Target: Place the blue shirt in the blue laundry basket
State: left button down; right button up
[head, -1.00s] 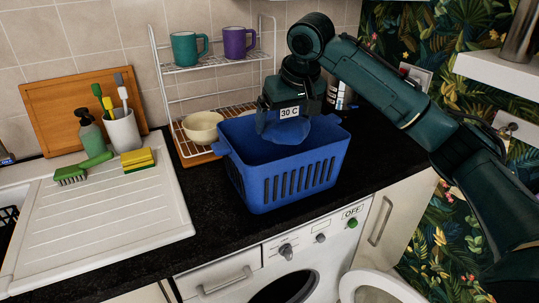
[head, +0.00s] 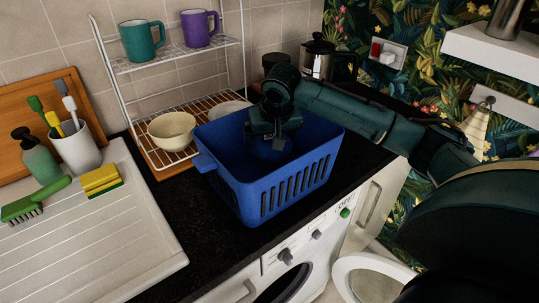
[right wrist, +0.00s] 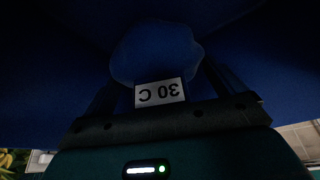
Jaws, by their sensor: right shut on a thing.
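The blue laundry basket (head: 262,192) stands on the black counter, upright, with slotted sides. My right gripper (head: 270,136) reaches down inside it and is shut on the blue shirt (head: 268,149), a bunched rounded piece of cloth. The shirt is within the basket's walls; whether it touches the bottom cannot be told. In the right wrist view the shirt (right wrist: 155,52) is between the fingers (right wrist: 160,90), with a white "30 C" tag, against dark blue basket walls. My left gripper is not in view.
A wire rack (head: 176,65) behind the basket holds a teal mug (head: 138,40), a purple mug (head: 197,28) and a cream bowl (head: 172,131). A sink drainer (head: 110,235) is at left. A washing machine (head: 310,262) with its door open is below.

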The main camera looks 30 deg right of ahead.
aim_at(271, 152)
jog(key=shift+f, duration=2.55)
jog(key=o, duration=0.7)
jog(key=shift+f, duration=0.1)
jog(key=shift+c, duration=0.2)
jog(key=v, duration=1.2)
jog(key=shift+w, duration=0.1)
